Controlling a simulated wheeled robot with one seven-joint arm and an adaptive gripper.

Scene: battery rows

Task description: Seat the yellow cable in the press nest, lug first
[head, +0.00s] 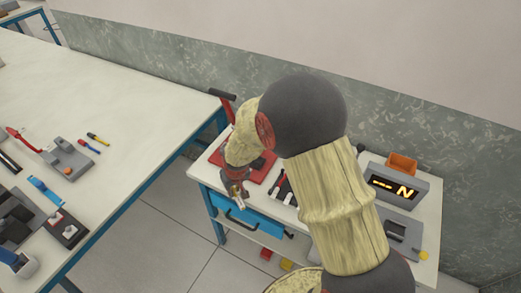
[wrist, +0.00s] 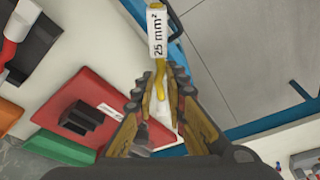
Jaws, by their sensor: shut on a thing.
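My gripper (head: 236,192) is over the front left part of the small workbench, close to its front edge. In the wrist view its ribbed fingers (wrist: 160,84) are shut on the yellow cable (wrist: 160,76). The cable runs up past the fingertips to a white tag (wrist: 157,31) reading "25 mm²". The lug cannot be made out clearly. The press has a red base (wrist: 62,92) with a dark block (wrist: 83,117), taken to be the nest, beside my fingers and apart from them. In the head view my arm partly covers the red base (head: 258,172); its red lever (head: 228,110) stands up behind.
A grey display unit (head: 397,186) with an orange bin (head: 402,162) stands at the workbench's back right. Dark slotted holders (head: 284,190) lie right of the press. A blue drawer (head: 245,215) is below. The long white table (head: 90,85) at left holds tools and fixtures.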

